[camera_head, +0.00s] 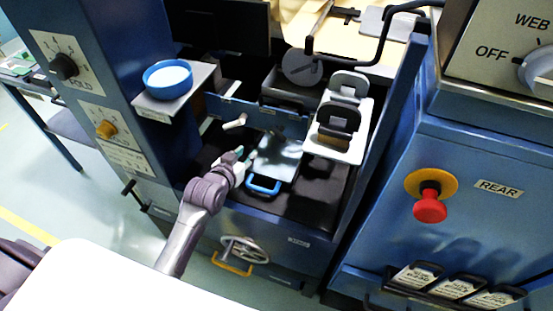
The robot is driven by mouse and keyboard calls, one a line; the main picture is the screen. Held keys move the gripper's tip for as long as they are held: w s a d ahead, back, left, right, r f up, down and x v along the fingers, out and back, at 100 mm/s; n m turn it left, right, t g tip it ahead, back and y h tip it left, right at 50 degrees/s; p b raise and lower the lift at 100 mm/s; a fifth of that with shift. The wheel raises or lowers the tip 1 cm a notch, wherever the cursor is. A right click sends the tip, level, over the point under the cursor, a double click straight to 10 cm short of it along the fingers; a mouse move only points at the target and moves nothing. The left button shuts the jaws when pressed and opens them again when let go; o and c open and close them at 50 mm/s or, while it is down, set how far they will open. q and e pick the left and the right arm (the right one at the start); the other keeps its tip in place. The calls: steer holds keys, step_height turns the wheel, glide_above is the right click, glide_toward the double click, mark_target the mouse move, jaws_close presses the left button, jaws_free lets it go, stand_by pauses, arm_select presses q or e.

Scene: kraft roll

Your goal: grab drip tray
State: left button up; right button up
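The drip tray (280,160) looks like a shiny, shallow metal tray with a bright blue handle (263,186) on its near edge. It sits in the dark recess of the blue machine. My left gripper (247,154) is just left of the tray, above and behind the handle in the picture. Its two teal-tipped fingers appear spread apart with nothing visible between them. I cannot tell if a finger touches the tray's edge. My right gripper is not in view.
A blue bowl (167,80) stands on a shelf at the left. A white rack (340,143) with dark holders stands right of the tray. Blue machine posts flank the recess. A handwheel (243,250) is below it, and a red button (430,208) is at the right.

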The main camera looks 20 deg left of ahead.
mark_target(252, 150)
arm_select(q)
steer(key=x, duration=0.5)
steer(key=shift+f, duration=0.2)
steer(key=shift+s, duration=0.1)
jaws_close()
steer(key=shift+r, duration=0.15)
